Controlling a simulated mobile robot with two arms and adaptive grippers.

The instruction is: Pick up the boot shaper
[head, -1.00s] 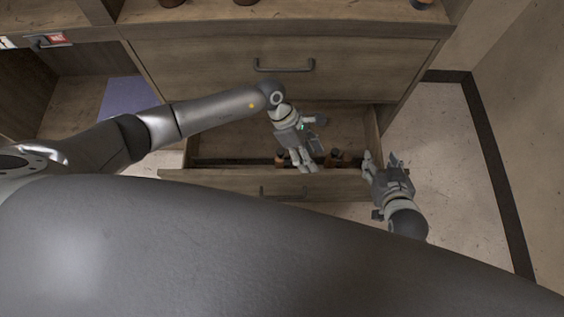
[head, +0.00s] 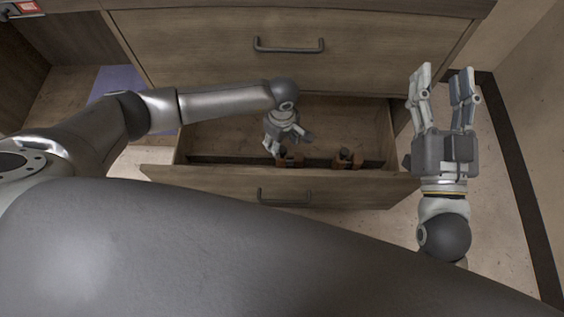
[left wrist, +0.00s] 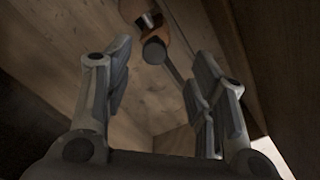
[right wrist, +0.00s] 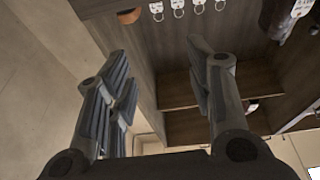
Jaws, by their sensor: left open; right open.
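Two wooden-brown pieces with dark parts, which look like boot shapers, lie in the open lower drawer (head: 160,173) along its front wall: a left piece (head: 290,160) and a right piece (head: 347,159). My left gripper (head: 287,144) is open and reaches down into the drawer beside the left piece, partly covering it. In the left wrist view, an orange-brown piece with a grey rod (left wrist: 154,50) shows at the top, beyond the open fingers; nothing is held. I cannot tell which piece this is. My right gripper (head: 445,75) is open and empty, raised right of the drawer, fingers pointing away.
A closed upper drawer with a dark handle (head: 289,46) stands above the open one. The right wrist view shows shelves (right wrist: 180,92) and a row of hanging white tags (right wrist: 178,8). A wall (head: 540,110) rises at the far right, with bare floor before it.

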